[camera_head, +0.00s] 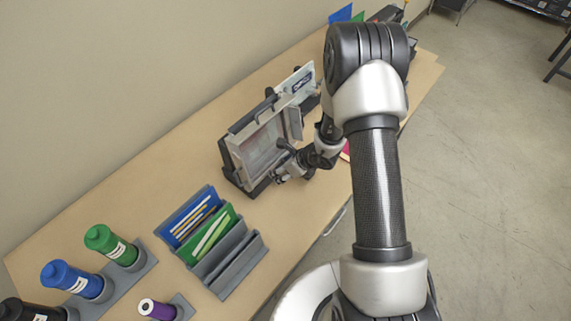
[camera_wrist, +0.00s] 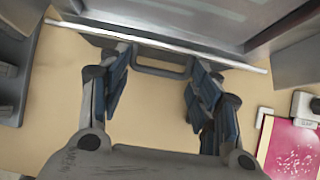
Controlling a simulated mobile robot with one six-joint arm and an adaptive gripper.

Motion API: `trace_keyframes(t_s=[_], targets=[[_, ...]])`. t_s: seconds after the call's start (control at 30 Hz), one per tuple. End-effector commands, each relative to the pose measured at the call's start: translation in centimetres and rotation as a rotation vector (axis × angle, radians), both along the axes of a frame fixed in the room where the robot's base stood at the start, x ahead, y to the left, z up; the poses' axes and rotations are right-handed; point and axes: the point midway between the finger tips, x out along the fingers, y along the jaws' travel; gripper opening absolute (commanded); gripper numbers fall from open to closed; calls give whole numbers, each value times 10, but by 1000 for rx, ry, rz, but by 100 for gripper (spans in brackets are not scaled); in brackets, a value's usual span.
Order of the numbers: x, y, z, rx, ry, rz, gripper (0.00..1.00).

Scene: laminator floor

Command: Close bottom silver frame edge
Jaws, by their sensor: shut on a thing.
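The frame device (camera_head: 262,143) stands upright on the table, with a grey panel inside its silver frame. In the wrist view its bottom silver frame edge (camera_wrist: 200,55) crosses as a thin bright bar near the top. A dark loop-shaped handle (camera_wrist: 160,71) hangs just below that bar. My gripper (camera_wrist: 162,72) has one finger at each end of the handle, and the fingers stand apart with the handle between them. In the head view my gripper (camera_head: 281,176) is at the lower front of the device. The exact contact at the fingertips is partly hidden.
A grey organizer (camera_head: 236,262) with pencils stands to the left. Green (camera_head: 112,244) and blue (camera_head: 72,280) bottles stand farther left. A pink booklet (camera_wrist: 291,148) lies to the right in the wrist view. The tabletop between organizer and device is clear.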

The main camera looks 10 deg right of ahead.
Motion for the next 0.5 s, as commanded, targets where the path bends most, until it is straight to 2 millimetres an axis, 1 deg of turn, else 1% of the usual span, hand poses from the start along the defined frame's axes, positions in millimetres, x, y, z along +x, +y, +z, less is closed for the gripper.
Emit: trace_keyframes(t_s=[0.03, 0.5], targets=[[3, 0, 7, -16, 17, -3, 34], [7, 3, 13, -119, 161, -4, 33]])
